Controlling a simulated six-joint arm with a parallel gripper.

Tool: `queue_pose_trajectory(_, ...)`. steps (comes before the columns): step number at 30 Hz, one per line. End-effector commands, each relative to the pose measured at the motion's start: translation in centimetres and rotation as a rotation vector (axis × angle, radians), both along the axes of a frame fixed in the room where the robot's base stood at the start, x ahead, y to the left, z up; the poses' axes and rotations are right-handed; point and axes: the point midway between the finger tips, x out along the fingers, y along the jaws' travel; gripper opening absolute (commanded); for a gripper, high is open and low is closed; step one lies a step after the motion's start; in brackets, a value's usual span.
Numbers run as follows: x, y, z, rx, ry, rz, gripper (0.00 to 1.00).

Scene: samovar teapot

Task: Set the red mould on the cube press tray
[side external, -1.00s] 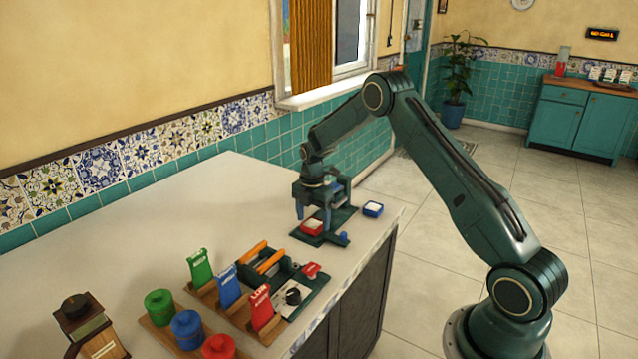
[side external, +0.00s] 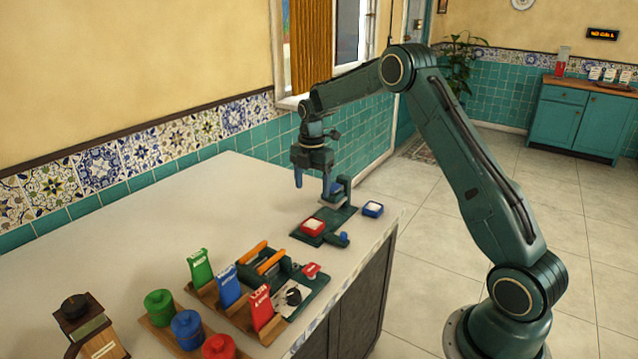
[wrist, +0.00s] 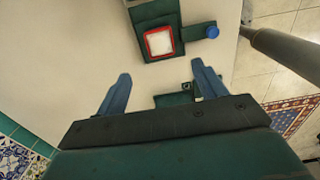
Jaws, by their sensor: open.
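The red mould (side external: 313,226), a small square with a red rim and white filling, sits on the dark green tray of the cube press (side external: 328,238). It also shows in the wrist view (wrist: 159,42), lying flat on the green tray. My gripper (side external: 313,188) is open and empty, raised above and behind the mould, apart from it. In the wrist view its two blue fingers (wrist: 162,85) are spread wide with nothing between them. The press's upright part is partly hidden behind my gripper.
A blue mould (side external: 373,209) with white filling stands right of the press near the counter edge. A blue knob (side external: 344,237) is at the press's front. Left are an orange-handled device (side external: 262,258), coloured packets (side external: 229,286) and round canisters (side external: 187,329). The counter's back left is clear.

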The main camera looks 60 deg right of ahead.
Motion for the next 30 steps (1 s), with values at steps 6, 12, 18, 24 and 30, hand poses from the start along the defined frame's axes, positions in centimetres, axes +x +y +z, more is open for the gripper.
queue_pose_trajectory(6, 0.0, 0.0, 0.0, 0.0, 0.0, 0.0, 0.7)
queue_pose_trajectory(12, 0.0, 0.0, 0.0, 0.0, 0.0, 0.0, 0.7)
queue_pose_trajectory(18, -0.2, 0.4, 0.8, -0.003, -0.008, -0.018, 0.7)
queue_pose_trajectory(24, -1.1, 2.1, 3.7, -0.011, -0.036, -0.106, 0.7)
queue_pose_trajectory(30, -3.3, 4.9, 8.2, -0.016, -0.088, -0.259, 0.7)
